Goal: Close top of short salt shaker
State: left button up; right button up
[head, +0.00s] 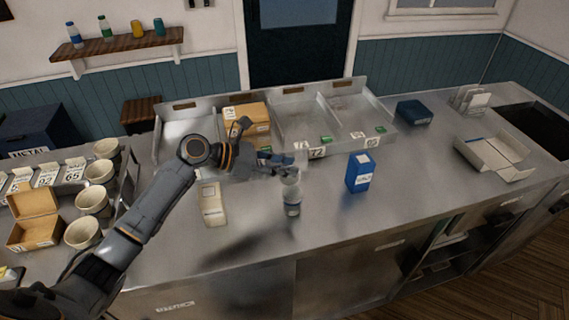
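A short shaker (292,203) stands upright on the steel counter, with a pale upper part and a darker, labelled lower part. Its top lies close under my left gripper, and the picture is too small to tell whether the lid is open. My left gripper (267,146) is open and empty, its fingers spread wide. One finger points up and the other reaches right, just above the shaker's top; I cannot tell whether it touches. My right gripper is out of view.
A blue box (360,173) stands right of the shaker, and a pale flat carton (213,204) lies to its left. Steel trays (357,102) line the back. Several cups (93,200) stand at the left. An open carton (496,155) lies at the right. The front counter is clear.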

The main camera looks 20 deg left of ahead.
pick_arm(q)
jog(key=shift+s, duration=0.1)
grip_shut()
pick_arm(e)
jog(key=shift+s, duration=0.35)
